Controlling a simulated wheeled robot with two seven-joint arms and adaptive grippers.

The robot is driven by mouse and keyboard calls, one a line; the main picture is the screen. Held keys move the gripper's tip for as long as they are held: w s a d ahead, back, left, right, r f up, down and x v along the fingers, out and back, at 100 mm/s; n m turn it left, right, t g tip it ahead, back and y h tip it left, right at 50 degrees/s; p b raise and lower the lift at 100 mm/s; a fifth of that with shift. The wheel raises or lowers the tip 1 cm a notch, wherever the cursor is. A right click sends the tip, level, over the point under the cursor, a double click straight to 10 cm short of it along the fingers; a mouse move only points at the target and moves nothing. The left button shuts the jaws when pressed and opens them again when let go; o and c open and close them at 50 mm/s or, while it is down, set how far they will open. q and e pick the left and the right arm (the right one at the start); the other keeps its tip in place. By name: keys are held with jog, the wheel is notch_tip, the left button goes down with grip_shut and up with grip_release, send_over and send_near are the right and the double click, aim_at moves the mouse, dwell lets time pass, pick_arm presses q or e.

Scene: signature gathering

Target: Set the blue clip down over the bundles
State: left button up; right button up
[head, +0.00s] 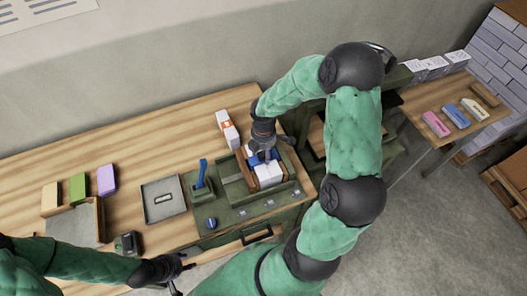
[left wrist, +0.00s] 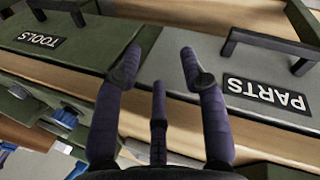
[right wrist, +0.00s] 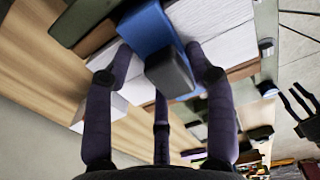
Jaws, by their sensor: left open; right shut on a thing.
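The blue clip (right wrist: 153,30) is between the fingers of my right gripper (right wrist: 160,72), which is shut on its grey block-like part. The clip lies across or just above white paper bundles (right wrist: 215,20); I cannot tell whether it touches them. In the head view, my right gripper (head: 264,148) is over the green fixture (head: 234,188), with the blue clip (head: 256,159) below it and white bundles (head: 268,174) beside it. My left gripper (head: 168,272) is open and empty at the table's front. In the left wrist view its fingers (left wrist: 155,70) are spread before drawer fronts.
A blue-handled lever (head: 202,174) stands left of the fixture. A grey tray (head: 163,199) and coloured blocks (head: 78,187) sit further left. A white box (head: 228,130) is behind. Drawers labelled TOOLS (left wrist: 38,40) and PARTS (left wrist: 265,93) are below.

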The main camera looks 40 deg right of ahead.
jog(key=shift+f, duration=0.1)
jog(key=o, duration=1.3)
jog(key=shift+c, duration=0.2)
notch_tip(320, 180, up, 12)
